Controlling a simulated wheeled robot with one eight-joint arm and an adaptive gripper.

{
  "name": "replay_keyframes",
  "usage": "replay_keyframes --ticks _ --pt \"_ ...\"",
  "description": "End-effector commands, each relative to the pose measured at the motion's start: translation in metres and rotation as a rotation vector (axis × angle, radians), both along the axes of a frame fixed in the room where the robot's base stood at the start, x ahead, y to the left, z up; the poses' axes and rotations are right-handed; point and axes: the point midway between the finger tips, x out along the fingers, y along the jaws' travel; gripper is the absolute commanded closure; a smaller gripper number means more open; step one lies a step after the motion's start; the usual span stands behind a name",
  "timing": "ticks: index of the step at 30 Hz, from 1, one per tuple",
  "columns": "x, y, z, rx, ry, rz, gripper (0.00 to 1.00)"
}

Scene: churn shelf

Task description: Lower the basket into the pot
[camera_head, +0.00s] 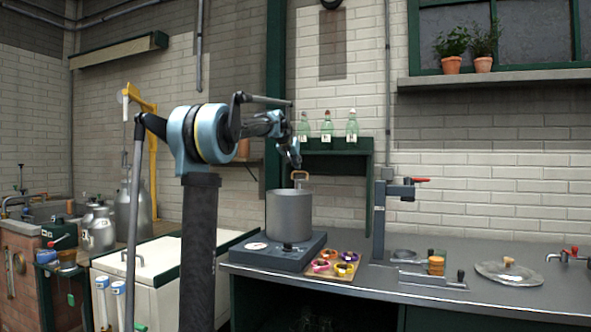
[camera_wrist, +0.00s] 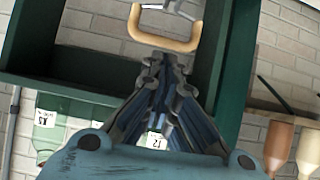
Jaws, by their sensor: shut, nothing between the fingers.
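A grey metal pot (camera_head: 289,217) stands on a dark burner plate (camera_head: 285,252) on the counter. The basket's tan loop handle (camera_head: 301,175) shows upright above the pot's rim; the basket's body is hidden, so I cannot tell how deep it sits. The handle also shows in the wrist view (camera_wrist: 149,39), just past my fingertips. My gripper (camera_head: 297,161) is above the pot, close to the handle. In the wrist view its fingers (camera_wrist: 166,63) are together at the tips with nothing held.
A board of small colourful cups (camera_head: 333,265) lies right of the burner. A dark post with a red lever (camera_head: 379,220) stands beyond it. A green shelf with bottles (camera_head: 335,147) is behind the pot. A round lid (camera_head: 509,272) lies far right.

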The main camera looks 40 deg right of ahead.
Motion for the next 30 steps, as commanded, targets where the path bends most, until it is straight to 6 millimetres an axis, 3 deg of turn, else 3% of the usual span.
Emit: replay_keyframes --ticks 3,15,21,30 --pt "-0.001 0.004 0.022 0.0 0.001 0.001 1.0" --pt "-0.033 0.059 0.063 -0.001 0.001 0.0 1.0" --pt "-0.04 0.074 0.074 -0.001 0.002 0.002 1.0" --pt "-0.042 0.079 0.076 0.0 0.002 0.003 1.0"
